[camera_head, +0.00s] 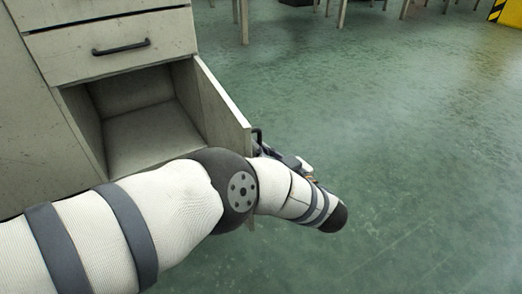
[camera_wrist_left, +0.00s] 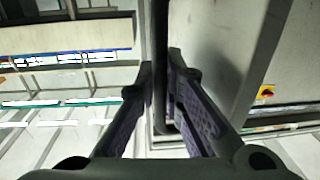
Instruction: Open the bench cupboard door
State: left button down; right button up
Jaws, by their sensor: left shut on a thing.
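The bench cupboard door (camera_head: 218,108) stands swung wide open on the right side of the cupboard (camera_head: 138,118), and its empty inside shows. A dark bar handle (camera_head: 257,133) sits on the door's outer face near its free edge. My left gripper (camera_head: 264,149) is at this handle, partly hidden behind my own arm. In the left wrist view the handle (camera_wrist_left: 160,40) runs between the two fingers of my gripper (camera_wrist_left: 161,80), which is shut on it. The door panel (camera_wrist_left: 215,50) fills the right of that view. My right gripper is not in view.
A closed drawer (camera_head: 112,48) with a dark handle is above the opening. The green floor (camera_head: 400,150) to the right of the door is clear. Table legs (camera_head: 243,20) and a yellow-black striped block (camera_head: 505,12) stand far back.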

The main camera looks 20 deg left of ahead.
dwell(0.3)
pick_arm(q)
jog(key=c, duration=2)
grip_release()
jog(key=shift+o, duration=0.2)
jog(key=v, duration=1.2)
